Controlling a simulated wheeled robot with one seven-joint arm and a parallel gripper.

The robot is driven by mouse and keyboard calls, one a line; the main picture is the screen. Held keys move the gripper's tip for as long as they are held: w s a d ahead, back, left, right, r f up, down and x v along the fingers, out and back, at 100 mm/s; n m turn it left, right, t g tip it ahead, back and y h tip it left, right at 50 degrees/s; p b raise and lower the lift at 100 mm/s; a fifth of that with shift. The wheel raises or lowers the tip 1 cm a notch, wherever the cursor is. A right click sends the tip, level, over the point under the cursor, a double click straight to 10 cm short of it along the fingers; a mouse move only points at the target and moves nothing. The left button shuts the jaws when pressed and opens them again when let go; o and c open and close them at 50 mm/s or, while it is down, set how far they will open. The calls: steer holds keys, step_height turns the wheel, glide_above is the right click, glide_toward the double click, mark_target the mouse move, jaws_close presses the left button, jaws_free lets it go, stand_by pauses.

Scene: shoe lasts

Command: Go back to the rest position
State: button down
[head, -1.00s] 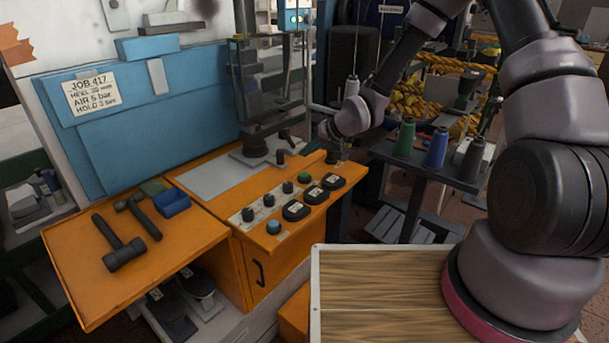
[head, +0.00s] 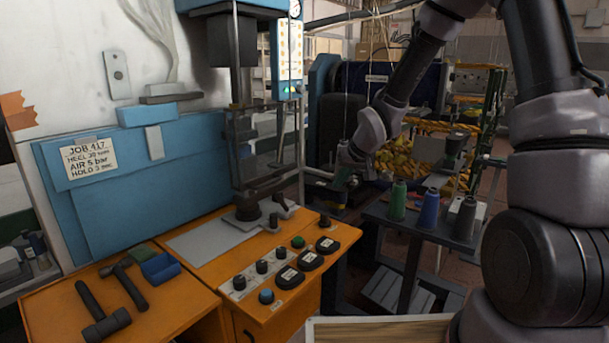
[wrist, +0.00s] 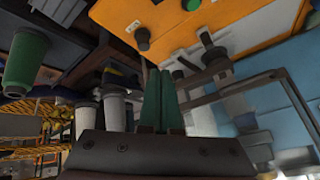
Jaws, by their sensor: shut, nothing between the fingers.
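My gripper (head: 342,180) is in the middle of the head view, to the right of the press and left of the thread spools. It hangs from my arm, beyond the orange console's back right corner. In the wrist view its two green fingers (wrist: 161,98) are shut together with nothing between them. The orange console (wrist: 185,30) shows beyond the fingertips in that view.
The press (head: 250,150) stands on the orange console (head: 290,300) with knobs and black buttons. A hammer (head: 105,320) and a blue tray (head: 160,267) lie at left. Green (head: 398,200), blue (head: 428,210) and dark (head: 464,220) spools stand on a side stand right of my gripper.

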steer(key=s+d+r+m+h, duration=0.2)
steer(key=s+d+r, duration=0.35)
steer(key=r, duration=0.25)
steer(key=s+d+r+m+h, duration=0.1)
steer(key=s+d+r, duration=0.3)
steer(key=d+r, duration=0.3)
steer(key=s+d+r+m, duration=0.1)
steer(key=s+r, duration=0.4)
steer(key=s, duration=0.3)
steer(key=s+d+r+m+t+y, duration=0.1)
steer(key=s+r+m, duration=0.1)
steer(key=s+r, duration=0.3)
steer(key=s, duration=0.3)
steer(key=shift+s+d, duration=0.2)
steer(key=shift+s, duration=0.2)
